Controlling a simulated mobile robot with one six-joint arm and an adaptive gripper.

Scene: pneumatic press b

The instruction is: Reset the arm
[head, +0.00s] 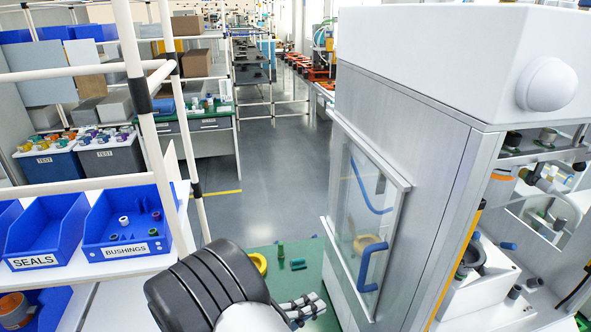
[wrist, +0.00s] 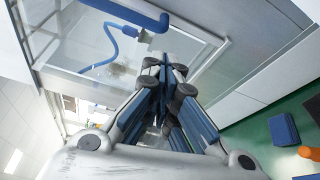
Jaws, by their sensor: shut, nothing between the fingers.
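My gripper (head: 308,308) is low in the head view, over the green work surface, beside the press cabinet, with my dark arm link partly covering the surface behind it. In the wrist view my gripper (wrist: 163,68) is shut and empty, its blue-padded fingers together. The press cabinet's glass door (head: 345,195), with a blue handle (head: 370,268), stands right of the gripper. The door also shows behind the fingers in the wrist view, with its blue handle (wrist: 125,12) at the top.
The green surface (head: 310,252) carries a yellow ring (head: 259,262), a green cylinder (head: 280,252) and small dark green parts (head: 298,264). An open aisle (head: 265,165) runs behind.

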